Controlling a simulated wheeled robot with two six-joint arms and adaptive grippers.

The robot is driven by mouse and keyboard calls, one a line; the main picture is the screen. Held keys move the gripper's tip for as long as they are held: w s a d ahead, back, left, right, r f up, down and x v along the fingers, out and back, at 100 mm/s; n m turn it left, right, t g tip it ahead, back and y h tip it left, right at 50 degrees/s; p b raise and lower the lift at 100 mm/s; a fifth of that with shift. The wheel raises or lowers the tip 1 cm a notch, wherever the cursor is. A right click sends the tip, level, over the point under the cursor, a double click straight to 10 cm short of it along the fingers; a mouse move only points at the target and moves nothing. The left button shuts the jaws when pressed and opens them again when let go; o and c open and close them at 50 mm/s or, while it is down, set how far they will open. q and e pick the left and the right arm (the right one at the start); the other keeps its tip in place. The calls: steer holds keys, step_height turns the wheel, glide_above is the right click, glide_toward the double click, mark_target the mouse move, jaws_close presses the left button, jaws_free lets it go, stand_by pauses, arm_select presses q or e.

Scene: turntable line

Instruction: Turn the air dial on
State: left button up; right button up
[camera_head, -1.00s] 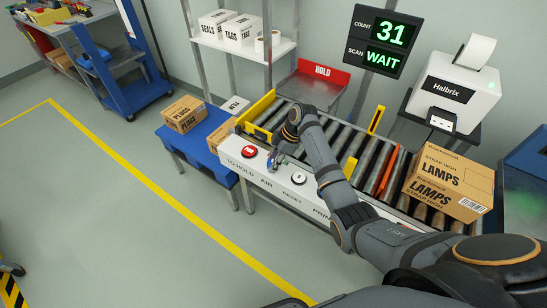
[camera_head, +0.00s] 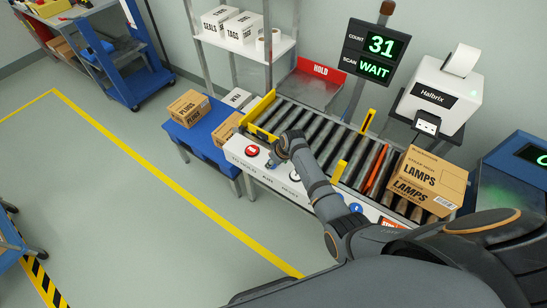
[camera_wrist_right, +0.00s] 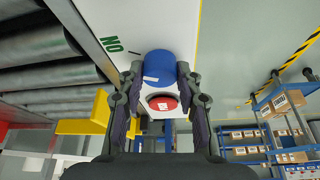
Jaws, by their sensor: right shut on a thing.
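The blue air dial (camera_wrist_right: 158,66) sits on the white panel and shows in the right wrist view, with a small white mark on its side. My right gripper (camera_wrist_right: 159,84) has its two fingers on either side of the dial and is shut on it. A green ON label (camera_wrist_right: 112,44) is printed left of the dial, upside down in this view. In the head view my right gripper (camera_head: 275,160) is at the front panel (camera_head: 238,148), beside the red button (camera_head: 251,150), and mostly hides the dial. My left gripper is not in view.
The red button also shows just beyond the dial in the wrist view (camera_wrist_right: 162,103). A roller conveyor (camera_head: 318,137) runs behind the panel, with a LAMPS box (camera_head: 429,178) at its right. A yellow stop (camera_head: 258,110) stands at its left end. The screen (camera_head: 375,50) reads 31 and WAIT.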

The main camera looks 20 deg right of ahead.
steer(key=shift+s+m+p, duration=0.1)
steer(key=shift+m+p, duration=0.25)
steer(key=shift+m, duration=0.15)
steer(key=shift+h, duration=0.3)
steer(key=o, duration=1.2)
steer(key=shift+c, duration=0.2)
steer(key=v, duration=1.2)
steer(key=shift+f, duration=0.1)
